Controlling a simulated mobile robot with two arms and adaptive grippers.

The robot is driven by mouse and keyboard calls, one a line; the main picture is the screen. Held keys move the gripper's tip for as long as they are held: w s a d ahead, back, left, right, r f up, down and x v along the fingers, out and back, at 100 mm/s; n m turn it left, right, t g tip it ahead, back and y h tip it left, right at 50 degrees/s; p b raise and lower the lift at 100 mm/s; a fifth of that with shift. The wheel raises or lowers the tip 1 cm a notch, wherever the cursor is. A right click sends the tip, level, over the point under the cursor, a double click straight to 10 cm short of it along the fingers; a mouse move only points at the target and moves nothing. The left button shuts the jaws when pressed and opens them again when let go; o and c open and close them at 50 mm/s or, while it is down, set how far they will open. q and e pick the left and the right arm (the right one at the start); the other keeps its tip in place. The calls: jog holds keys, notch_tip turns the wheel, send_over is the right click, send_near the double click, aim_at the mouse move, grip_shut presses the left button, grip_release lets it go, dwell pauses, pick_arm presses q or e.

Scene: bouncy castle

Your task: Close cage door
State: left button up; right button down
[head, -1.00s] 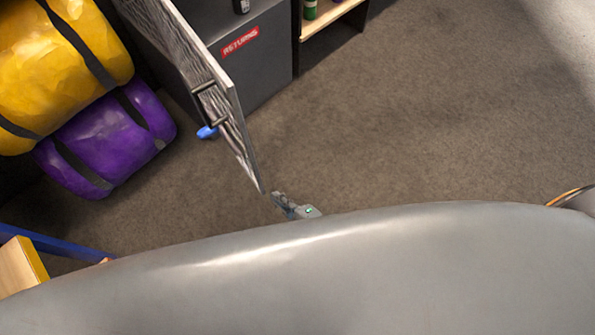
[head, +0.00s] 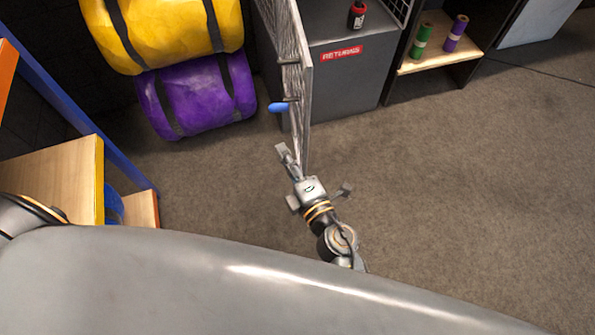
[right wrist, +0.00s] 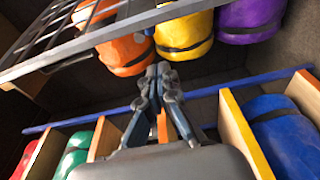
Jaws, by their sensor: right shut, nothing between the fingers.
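The cage door (head: 306,95) stands open, seen almost edge-on in the head view, with a blue-gripped handle (head: 279,107) on its left face. In the right wrist view the door's dark bar grid (right wrist: 75,42) crosses the upper left. My right gripper (head: 284,152) is by the door's near lower end, its fingertips just left of the edge in the picture. Whether it touches the door I cannot tell. The right wrist view shows the fingertips (right wrist: 161,72) together and empty. My left gripper is not in view.
Yellow (head: 170,28) and purple (head: 200,95) rolls lie left of the door. A grey returns box (head: 350,85) stands right of it. A wooden shelf unit with a blue rail (head: 65,95) is at left. The carpet at right is clear.

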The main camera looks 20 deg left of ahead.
aim_at(302, 152)
jog(key=shift+w+d, duration=0.5)
jog(key=shift+d, duration=0.35)
jog(key=shift+w+d, duration=0.5)
jog(key=shift+d, duration=0.35)
